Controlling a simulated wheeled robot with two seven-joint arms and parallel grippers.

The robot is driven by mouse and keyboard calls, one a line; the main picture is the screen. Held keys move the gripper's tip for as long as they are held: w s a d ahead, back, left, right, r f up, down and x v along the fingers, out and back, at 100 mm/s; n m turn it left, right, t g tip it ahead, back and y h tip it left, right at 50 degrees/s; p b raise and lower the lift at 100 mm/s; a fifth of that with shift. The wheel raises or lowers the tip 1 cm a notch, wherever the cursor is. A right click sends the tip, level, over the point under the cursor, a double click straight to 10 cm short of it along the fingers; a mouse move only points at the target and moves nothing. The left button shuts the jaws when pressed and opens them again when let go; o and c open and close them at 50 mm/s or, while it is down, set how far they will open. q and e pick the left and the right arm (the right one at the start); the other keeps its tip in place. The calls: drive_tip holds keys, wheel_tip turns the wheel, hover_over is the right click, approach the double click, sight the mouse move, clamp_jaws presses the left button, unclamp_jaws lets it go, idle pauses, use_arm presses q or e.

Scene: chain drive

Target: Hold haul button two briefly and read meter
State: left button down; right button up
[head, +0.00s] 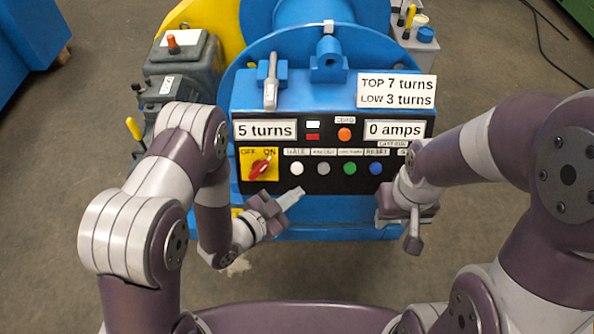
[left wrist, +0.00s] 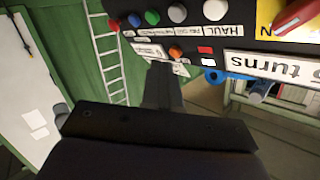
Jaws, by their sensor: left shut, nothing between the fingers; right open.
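The black control panel (head: 310,182) has a row of buttons: a white button (head: 297,169) labelled HAUL, a grey button (head: 323,169), a green button (head: 350,168) and a blue button (head: 376,168). The grey button's label is too small to read. The meter (head: 394,130) reads 0 amps. My left gripper (head: 298,194) is shut and empty, just below the white button and apart from it. In the left wrist view the panel is upside down, with the grey button (left wrist: 177,13) beyond the shut fingers (left wrist: 160,85). My right gripper (head: 413,240) is open, below the panel's right end.
A red switch (head: 262,166) on a yellow plate is at the panel's left. An orange lamp (head: 344,134) and a 5 turns display (head: 265,130) are above the buttons. A sign (head: 396,91) reads top 7, low 3 turns. A grey lever (head: 270,82) stands on top.

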sight(297, 168)
use_arm(q)
drive_tip(key=shift+w+f+b, duration=0.65)
drive_tip(key=shift+w+b, duration=0.1)
drive_tip(key=shift+w, duration=0.6)
drive_tip(key=shift+w+f+b, duration=0.65)
drive_tip(key=shift+w+b, duration=0.05)
drive_tip(key=shift+w, duration=0.6)
drive_tip(key=shift+w+f+b, duration=0.65)
drive_tip(key=shift+w+b, duration=0.1)
drive_tip(key=shift+w, duration=0.6)
drive_tip(key=shift+w+f, duration=0.1)
drive_tip(key=shift+w+f, duration=0.1)
drive_tip(key=shift+w, duration=0.2)
drive_tip(key=shift+w+f+b, duration=0.2)
drive_tip(key=shift+w+b, duration=0.2)
drive_tip(key=shift+b, duration=0.15)
drive_tip(key=shift+r, duration=0.1)
idle(1.7)
drive_tip(key=shift+s+r+p, duration=0.3)
drive_tip(key=shift+s+p, duration=0.25)
drive_tip(key=shift+s, duration=0.25)
